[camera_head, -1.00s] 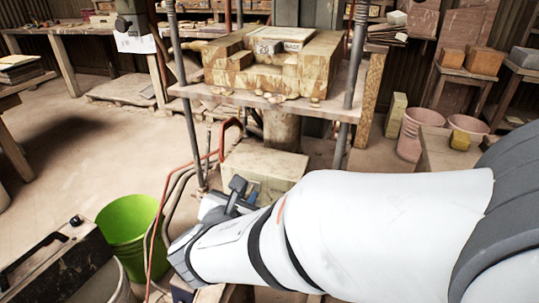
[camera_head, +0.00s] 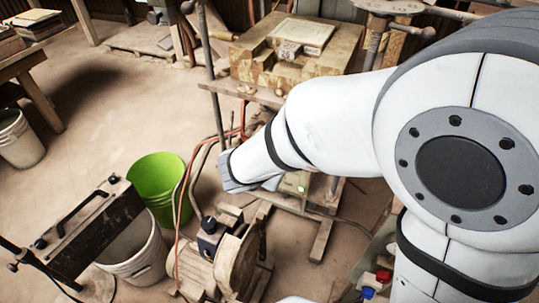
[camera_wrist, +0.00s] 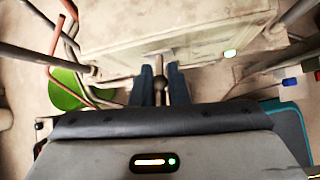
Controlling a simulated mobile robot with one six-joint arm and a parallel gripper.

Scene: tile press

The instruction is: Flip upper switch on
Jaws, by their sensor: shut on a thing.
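In the wrist view, my gripper (camera_wrist: 159,88) is shut on a small metal switch lever (camera_wrist: 158,70), with one dark blue finger on each side. The lever stands at the near edge of a pale, worn box (camera_wrist: 185,28). I cannot tell from this angle whether the lever is up or down, or whether another switch sits below it. A green light (camera_wrist: 229,53) glows on the right of the box. It also shows in the head view (camera_head: 301,189), just below my forearm. My arm hides the fingers and the lever in the head view.
The press with its tile block (camera_head: 300,38) stands behind my arm. Hoses and a green bucket (camera_head: 158,180) are to the left. A motor with a pulley (camera_head: 236,262) is below the arm. Red (camera_head: 384,275) and blue (camera_head: 368,292) buttons sit at the lower right.

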